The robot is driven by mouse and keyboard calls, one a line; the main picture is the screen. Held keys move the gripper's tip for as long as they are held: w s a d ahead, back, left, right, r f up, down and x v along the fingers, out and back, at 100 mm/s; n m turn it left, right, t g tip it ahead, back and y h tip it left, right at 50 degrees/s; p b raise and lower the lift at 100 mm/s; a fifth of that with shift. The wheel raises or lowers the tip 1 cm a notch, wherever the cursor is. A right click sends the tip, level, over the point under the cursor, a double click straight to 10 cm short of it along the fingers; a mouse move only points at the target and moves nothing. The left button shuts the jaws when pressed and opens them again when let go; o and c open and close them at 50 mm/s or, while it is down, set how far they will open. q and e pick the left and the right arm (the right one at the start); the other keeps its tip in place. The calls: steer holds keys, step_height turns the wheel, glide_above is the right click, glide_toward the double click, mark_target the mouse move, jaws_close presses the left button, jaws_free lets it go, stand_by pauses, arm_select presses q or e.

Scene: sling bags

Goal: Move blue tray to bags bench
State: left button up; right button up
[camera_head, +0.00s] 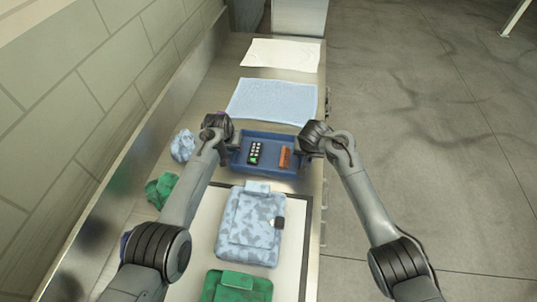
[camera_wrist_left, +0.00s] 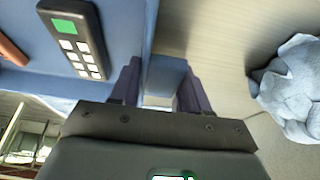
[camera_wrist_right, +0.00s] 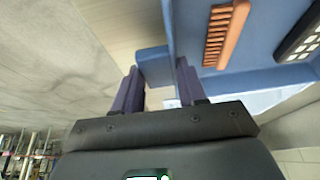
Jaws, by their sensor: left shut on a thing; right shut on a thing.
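The blue tray (camera_head: 265,170) is in the middle of the head view, between my two grippers. In it lie a dark remote with a green screen (camera_head: 256,153) and an orange-brown comb (camera_head: 285,157). My left gripper (camera_head: 231,150) is shut on the tray's left side; the left wrist view shows its fingers on either side of a blue tab (camera_wrist_left: 166,75). My right gripper (camera_head: 300,152) is shut on the tray's right side, with a blue tab (camera_wrist_right: 154,66) between its fingers. Whether the tray touches the bench beneath is hard to tell.
A metal bench (camera_head: 225,67) runs away from me, with a wall at left. A blue-patterned bag (camera_head: 250,228) and a green bag (camera_head: 236,286) lie in front on a pale mat. Crumpled blue (camera_head: 183,145) and green (camera_head: 161,189) cloths lie left. Flat blue (camera_head: 272,100) and white (camera_head: 282,54) cloths lie behind.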

arm_select(q)
steer(key=shift+r, duration=0.15)
arm_select(e)
steer(key=shift+r, duration=0.15)
